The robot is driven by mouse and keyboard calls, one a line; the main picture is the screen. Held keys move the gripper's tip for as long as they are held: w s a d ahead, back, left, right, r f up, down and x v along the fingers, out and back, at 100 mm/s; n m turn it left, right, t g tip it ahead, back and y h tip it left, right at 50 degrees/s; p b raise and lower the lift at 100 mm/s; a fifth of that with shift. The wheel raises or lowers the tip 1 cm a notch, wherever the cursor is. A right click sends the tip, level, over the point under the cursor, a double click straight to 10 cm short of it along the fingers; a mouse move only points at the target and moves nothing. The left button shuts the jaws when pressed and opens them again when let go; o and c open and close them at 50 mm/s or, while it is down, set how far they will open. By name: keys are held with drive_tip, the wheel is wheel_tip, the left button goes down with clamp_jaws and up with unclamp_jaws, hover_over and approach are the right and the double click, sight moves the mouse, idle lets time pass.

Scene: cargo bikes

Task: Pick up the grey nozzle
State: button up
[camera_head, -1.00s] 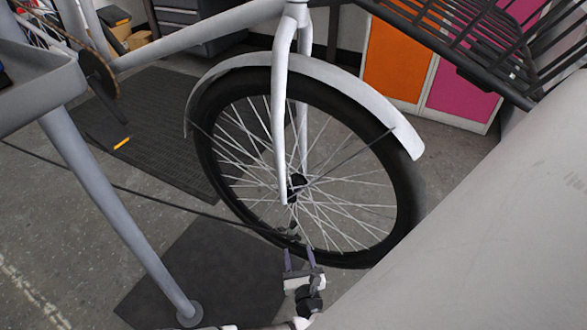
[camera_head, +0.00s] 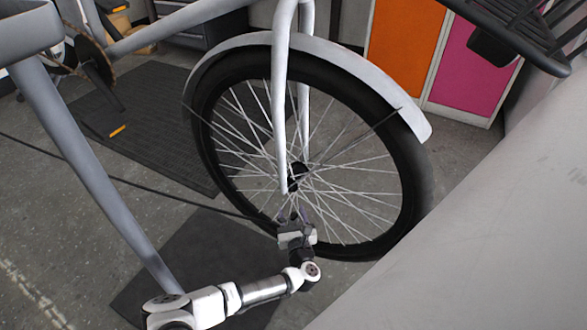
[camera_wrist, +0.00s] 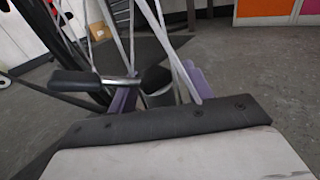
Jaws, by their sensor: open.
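In the wrist view, a grey cylindrical piece with a dark rounded top, which looks like the grey nozzle (camera_wrist: 159,95), is between the two purple fingers of my open gripper (camera_wrist: 160,88). A gap shows on its right side; I cannot tell whether either finger touches it. A black grip with a silver stem (camera_wrist: 84,80) lies at its left, across the left finger. In the head view, my gripper (camera_head: 292,214) is at the lower spokes of the bike's front wheel (camera_head: 408,190). The nozzle is too small and covered to make out there.
A thin black hose or cable (camera_head: 140,187) runs from the left towards the wheel. A grey frame leg (camera_head: 95,185) stands left of my arm. Spokes and tyre are close around my gripper. A dark mat (camera_head: 205,250) lies below. Orange and pink cabinets (camera_head: 405,40) stand behind.

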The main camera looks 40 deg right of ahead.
drive_tip(key=c, duration=1)
wheel_tip(320, 180, up, 9)
drive_tip(key=p, duration=0.4)
drive_tip(key=shift+c, duration=0.2)
drive_tip(key=r+p+v, duration=0.1)
drive_tip(key=p+v, duration=0.5)
drive_tip(key=v, duration=0.6)
